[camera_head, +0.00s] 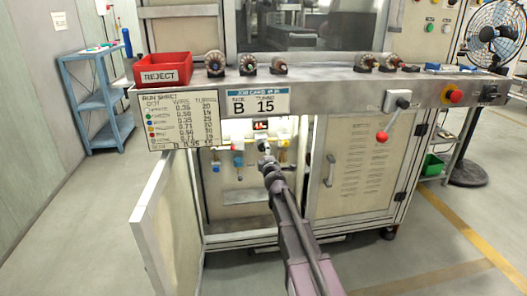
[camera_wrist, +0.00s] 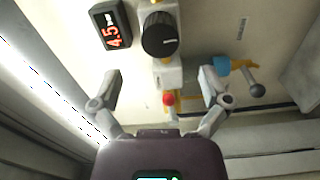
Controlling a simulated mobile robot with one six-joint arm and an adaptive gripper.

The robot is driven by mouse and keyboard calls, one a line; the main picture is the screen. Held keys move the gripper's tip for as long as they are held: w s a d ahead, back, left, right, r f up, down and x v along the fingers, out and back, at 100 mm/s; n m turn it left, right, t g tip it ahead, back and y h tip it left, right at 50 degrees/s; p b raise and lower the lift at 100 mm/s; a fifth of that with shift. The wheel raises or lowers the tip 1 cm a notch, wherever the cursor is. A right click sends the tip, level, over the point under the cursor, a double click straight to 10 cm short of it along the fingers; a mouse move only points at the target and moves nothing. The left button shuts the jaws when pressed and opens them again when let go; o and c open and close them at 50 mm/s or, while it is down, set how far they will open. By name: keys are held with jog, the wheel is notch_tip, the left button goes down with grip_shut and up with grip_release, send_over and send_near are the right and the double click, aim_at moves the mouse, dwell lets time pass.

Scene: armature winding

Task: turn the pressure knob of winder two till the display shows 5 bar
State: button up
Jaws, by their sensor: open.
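The black pressure knob (camera_wrist: 159,36) with a white mark is in the upper middle of the wrist view, on a pale fitting on the cabinet's back panel. Beside it the black display (camera_wrist: 111,26) reads 4.5 in red digits, turned sideways; it also shows in the head view (camera_head: 260,125), too small to read surely. My gripper (camera_wrist: 160,82) is open and empty, its fingers spread wide. The knob appears above the gap between them, apart from both. In the head view my gripper (camera_head: 265,158) reaches into the open cabinet and partly hides the fittings.
A red button (camera_wrist: 168,99), a blue fitting (camera_wrist: 222,66) and a ball-ended lever (camera_wrist: 256,90) are close by. The open cabinet door (camera_head: 165,225) stands left of my arm. The worktop above carries a red reject bin (camera_head: 163,69) and several armatures.

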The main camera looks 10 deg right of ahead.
jog(key=shift+s, duration=2.8)
jog(key=s+d+f+m+g+h+p, duration=0.25)
jog(key=s+d+f+m+g, duration=0.2)
jog(key=s+m, duration=0.25)
jog(key=s+d+f+m+g+h+p, duration=0.1)
jog(key=s+d+f+m+g+h, duration=0.2)
jog(key=s+f+m+g, duration=0.25)
jog(key=s+a+f+m+g+y+p, duration=0.1)
jog(key=s+a+m+g+y+p, duration=0.2)
jog(key=s, duration=0.7)
jog(key=s+a+f+m+g+y+p, duration=0.1)
jog(key=s+a+m+g+y, duration=0.3)
jog(key=s, duration=0.6)
notch_tip(320, 180, up, 38)
jog(key=n+g+h+p, duration=0.1)
jog(key=n+p, duration=0.1)
jog(key=p, duration=3.4)
jog(key=shift+w+a+f+p, duration=0.25)
jog(key=shift+w+a+p, duration=0.05)
jog(key=shift+a, duration=0.1)
jog(key=shift+f+n+h, duration=0.2)
jog(key=shift+n+h, duration=0.05)
